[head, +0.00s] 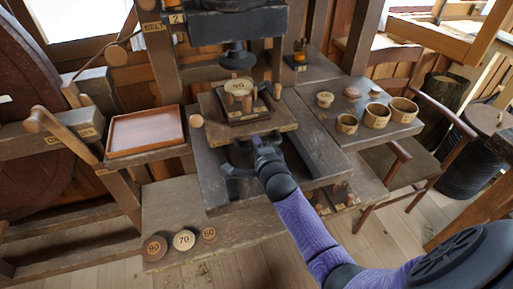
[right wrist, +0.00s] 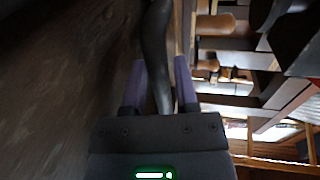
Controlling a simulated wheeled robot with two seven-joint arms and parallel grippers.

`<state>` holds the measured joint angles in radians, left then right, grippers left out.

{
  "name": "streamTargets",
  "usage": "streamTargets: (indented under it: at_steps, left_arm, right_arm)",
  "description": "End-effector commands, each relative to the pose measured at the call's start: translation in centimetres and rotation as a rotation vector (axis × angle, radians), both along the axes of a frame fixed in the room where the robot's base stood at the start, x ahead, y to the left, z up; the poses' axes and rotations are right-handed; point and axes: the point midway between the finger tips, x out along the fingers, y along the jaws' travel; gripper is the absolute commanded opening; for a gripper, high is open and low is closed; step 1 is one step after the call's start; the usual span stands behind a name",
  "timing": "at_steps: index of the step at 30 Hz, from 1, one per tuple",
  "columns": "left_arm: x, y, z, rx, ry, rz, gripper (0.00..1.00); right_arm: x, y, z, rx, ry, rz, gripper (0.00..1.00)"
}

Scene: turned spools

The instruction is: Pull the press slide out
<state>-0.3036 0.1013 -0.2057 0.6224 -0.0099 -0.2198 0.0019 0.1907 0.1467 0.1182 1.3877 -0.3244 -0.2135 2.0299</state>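The press slide (head: 208,126) is a wooden board in the middle of the bench, under the dark press ram (head: 238,57). A spool-like piece marked 90 (head: 239,87) stands on its plate on the slide. A dark curved handle (head: 238,172) is at the slide's front edge. My right gripper (head: 261,148) reaches it from the right front. In the right wrist view the dark handle (right wrist: 158,50) runs between the two purple fingers of my gripper (right wrist: 160,75), which look closed around it; exact contact is hard to see. My left gripper is out of view.
A reddish-brown wooden tray (head: 146,143) stands at the left. Discs marked 90, 70 and 60 lie on the low front shelf (head: 210,246). Several small wooden cups and lids stand on the right-hand board (head: 335,100). A chair (head: 403,160) is at the right.

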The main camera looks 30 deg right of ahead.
Motion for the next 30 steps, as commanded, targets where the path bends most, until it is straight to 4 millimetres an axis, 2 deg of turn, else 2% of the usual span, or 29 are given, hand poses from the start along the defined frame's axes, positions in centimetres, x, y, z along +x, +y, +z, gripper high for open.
streamTargets:
  at_steps: [5,10,30]
  left_arm:
    - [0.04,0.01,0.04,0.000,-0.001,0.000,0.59]
    - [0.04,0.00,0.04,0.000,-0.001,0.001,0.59]
    - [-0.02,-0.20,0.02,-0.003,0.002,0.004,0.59]
  right_arm:
    - [-0.01,0.01,0.04,0.000,0.000,0.000,0.35]
    - [-0.03,0.02,0.03,0.000,0.000,0.000,0.00]
    - [-0.06,0.04,-0.02,0.000,0.001,0.001,0.00]
